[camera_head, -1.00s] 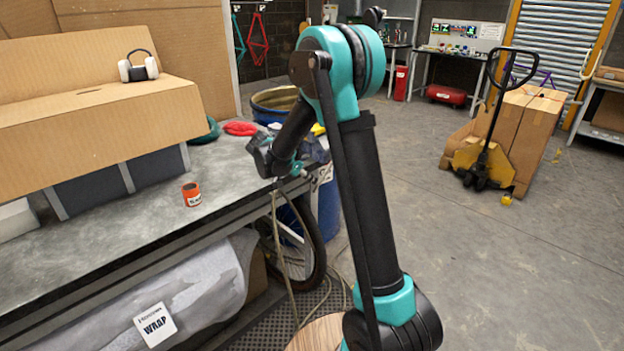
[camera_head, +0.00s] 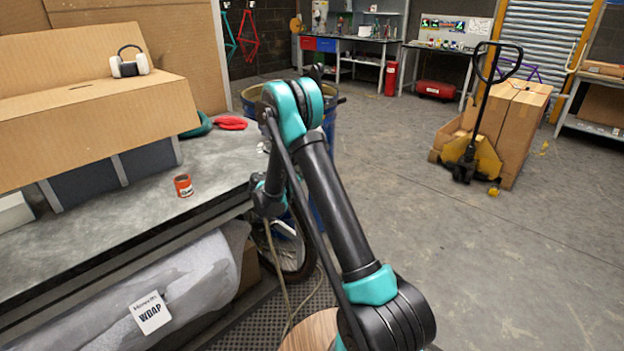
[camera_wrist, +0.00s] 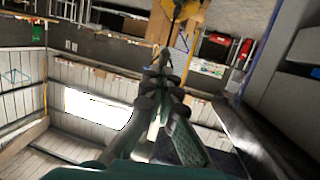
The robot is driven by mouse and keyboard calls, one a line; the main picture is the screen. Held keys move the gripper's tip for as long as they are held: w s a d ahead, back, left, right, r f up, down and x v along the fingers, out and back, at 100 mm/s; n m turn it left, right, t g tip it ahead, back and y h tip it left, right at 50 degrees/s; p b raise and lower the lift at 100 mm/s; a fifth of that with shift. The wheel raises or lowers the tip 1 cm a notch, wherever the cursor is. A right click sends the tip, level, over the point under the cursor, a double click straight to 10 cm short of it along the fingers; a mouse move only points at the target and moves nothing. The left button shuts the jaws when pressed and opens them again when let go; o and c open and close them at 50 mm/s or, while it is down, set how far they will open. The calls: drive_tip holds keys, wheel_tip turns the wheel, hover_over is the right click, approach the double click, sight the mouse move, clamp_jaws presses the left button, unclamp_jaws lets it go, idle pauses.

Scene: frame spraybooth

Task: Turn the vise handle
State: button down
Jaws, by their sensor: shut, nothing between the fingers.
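I cannot make out the vise or its handle in either view. My arm covers the right end of the grey workbench (camera_head: 110,220) in the head view, so that part is hidden. A small pale piece at that bench edge (camera_head: 262,147) shows beside my arm, but I cannot tell what it is. In the wrist view my gripper (camera_wrist: 163,75) is shut, with its fingers together and nothing between them. In the head view my wrist hangs beside the bench's right end, and my fingers are not clearly seen there.
On the bench are an orange can (camera_head: 183,186), a red cloth (camera_head: 230,123) and a large cardboard box with headphones (camera_head: 129,63). A blue drum stands behind my arm. A bicycle wheel (camera_head: 290,245) is below the bench end. Open floor lies right, before a yellow pallet jack (camera_head: 472,160).

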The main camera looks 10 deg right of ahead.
drive_tip(key=shift+w+d+f, duration=0.2)
drive_tip(key=shift+w+d, duration=0.2)
drive_tip(key=shift+d, duration=0.2)
idle(0.3)
drive_tip(key=v, duration=1.2)
drive_tip(key=shift+w, duration=0.1)
